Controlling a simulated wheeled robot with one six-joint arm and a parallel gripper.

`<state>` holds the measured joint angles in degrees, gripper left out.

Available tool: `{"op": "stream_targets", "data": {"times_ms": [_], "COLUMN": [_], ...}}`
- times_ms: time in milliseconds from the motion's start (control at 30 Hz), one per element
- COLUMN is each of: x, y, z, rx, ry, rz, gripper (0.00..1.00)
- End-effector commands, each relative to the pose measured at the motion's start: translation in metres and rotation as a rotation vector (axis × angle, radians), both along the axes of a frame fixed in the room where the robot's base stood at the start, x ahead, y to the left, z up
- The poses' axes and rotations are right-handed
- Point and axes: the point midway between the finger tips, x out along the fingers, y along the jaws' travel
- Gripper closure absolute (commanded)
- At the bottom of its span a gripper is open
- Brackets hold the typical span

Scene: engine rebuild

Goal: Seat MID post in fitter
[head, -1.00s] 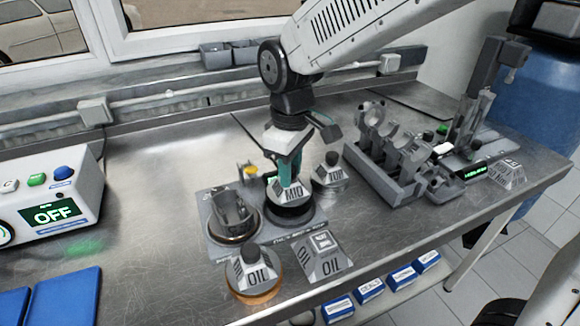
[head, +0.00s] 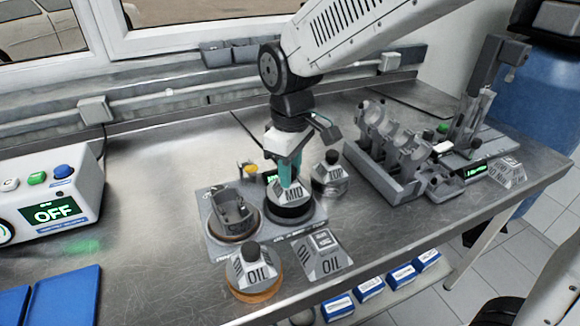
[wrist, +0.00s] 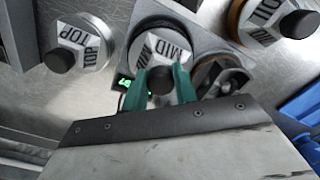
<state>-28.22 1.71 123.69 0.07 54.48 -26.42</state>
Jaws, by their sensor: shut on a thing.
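The MID post (head: 291,194) is a grey faceted block with a dark knob on top, standing on a black round base. It also shows in the wrist view (wrist: 174,44). My gripper (head: 289,176) points down with its green fingers shut on the MID post's knob (wrist: 160,80). The post stands upright at the right side of the grey fitter plate (head: 212,244), over a dark round ring (head: 290,213). I cannot tell whether it is fully down in the ring. The fitter's other round place, to the left, holds a grey piston-like part (head: 234,214).
The TOP post (head: 331,176) stands close behind right. The OIL post (head: 252,269) stands in front on an orange ring, beside an OIL block (head: 320,257). A grey rack (head: 385,160) is at the right. The control box (head: 50,205) reads OFF. Bare bench lies at left centre.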

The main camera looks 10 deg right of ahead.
Motion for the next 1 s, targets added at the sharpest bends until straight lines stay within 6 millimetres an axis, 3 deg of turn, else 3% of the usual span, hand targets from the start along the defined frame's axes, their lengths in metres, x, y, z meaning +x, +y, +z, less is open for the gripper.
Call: {"op": "stream_targets", "data": {"times_ms": [833, 867, 900, 933, 1000], "x": [0.0002, 0.0002, 0.0002, 0.0002, 0.0002], "y": [0.0003, 0.0003, 0.0003, 0.0003, 0.0003], "z": [-0.0055, -0.0055, -0.0056, -0.0056, -0.0056], "rx": [0.0, 0.0, 0.0, 0.0, 0.0], "ry": [-0.001, -0.001, -0.001, -0.001, -0.001], "rz": [0.0, 0.0, 0.0, 0.0, 0.0], "gripper": [1.0, 0.69, 0.58, 0.5, 0.46]}}
